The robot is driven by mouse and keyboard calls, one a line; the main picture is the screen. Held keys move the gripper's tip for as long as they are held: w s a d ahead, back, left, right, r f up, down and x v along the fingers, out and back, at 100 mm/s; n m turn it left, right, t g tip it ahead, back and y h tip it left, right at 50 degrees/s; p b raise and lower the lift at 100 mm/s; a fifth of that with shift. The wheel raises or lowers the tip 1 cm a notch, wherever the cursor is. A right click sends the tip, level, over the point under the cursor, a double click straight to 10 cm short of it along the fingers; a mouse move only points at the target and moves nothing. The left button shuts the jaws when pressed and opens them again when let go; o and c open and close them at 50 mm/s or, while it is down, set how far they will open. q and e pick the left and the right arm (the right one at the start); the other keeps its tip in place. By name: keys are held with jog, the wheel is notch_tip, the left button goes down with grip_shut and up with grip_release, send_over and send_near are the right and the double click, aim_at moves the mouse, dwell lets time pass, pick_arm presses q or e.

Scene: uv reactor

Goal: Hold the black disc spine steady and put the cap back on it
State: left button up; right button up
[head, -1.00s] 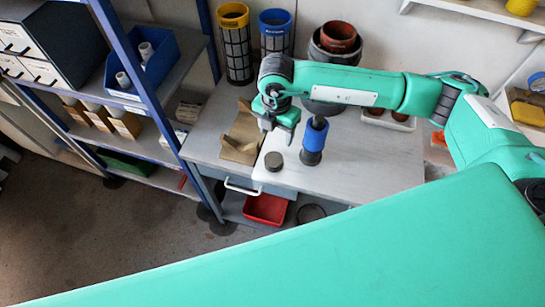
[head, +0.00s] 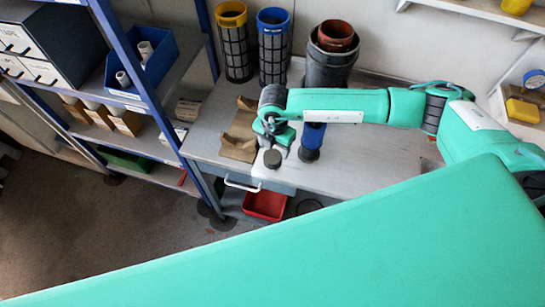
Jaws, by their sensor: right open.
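The black disc spine (head: 309,154) stands upright on the grey table, with a blue sleeve around its middle and a wider dark foot. My right forearm passes in front of its top and hides it. The cap, a small dark round disc (head: 272,160), lies on the table to the left of the spine and apart from it. My right gripper (head: 273,148) points down, open, with its fingers at the cap's far side. I cannot tell whether they touch the cap. My left gripper is not in view.
A brown angled holder (head: 240,136) lies left of the gripper. Yellow-topped (head: 235,45) and blue-topped (head: 273,50) mesh cylinders and a dark bucket with a brown pot (head: 336,36) stand behind. The table's front right (head: 350,178) is clear. A blue-framed shelf stands left.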

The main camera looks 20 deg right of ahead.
aim_at(273, 155)
jog(key=shift+f+p, duration=0.3)
jog(key=shift+p, duration=0.05)
notch_tip(273, 155, down, 4)
jog(key=shift+w+a+r+p, duration=0.1)
jog(key=shift+r+p, duration=0.15)
jog(key=shift+p, duration=0.5)
jog(key=shift+f, duration=0.55)
jog(key=c, duration=0.7)
